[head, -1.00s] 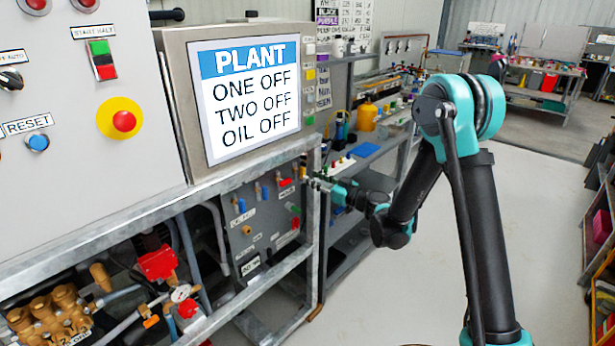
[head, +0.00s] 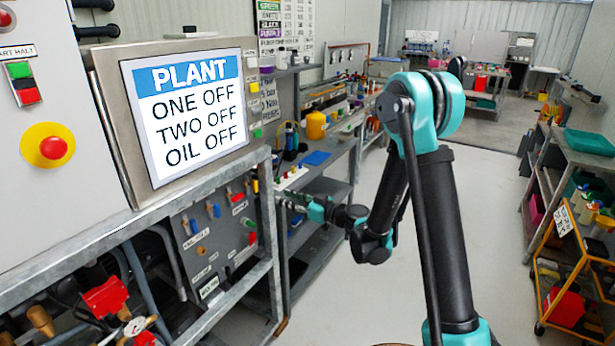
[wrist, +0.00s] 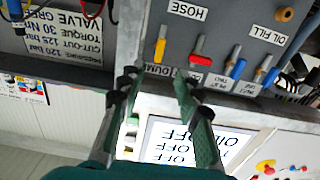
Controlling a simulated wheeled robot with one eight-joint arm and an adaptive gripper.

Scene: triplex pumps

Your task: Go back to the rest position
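My gripper (head: 287,201) shows small in the head view, at the end of my teal and black arm, in front of the grey frame just right of the valve panel (head: 208,262). In the wrist view my gripper (wrist: 157,77) has its two fingers apart, with nothing held between them. I cannot tell the exact gap between fingertips and panel.
The plant display (head: 190,113) reads ONE OFF, TWO OFF, OIL OFF. An orange trolley (head: 578,270) and shelving stand at the right. The floor between is clear.

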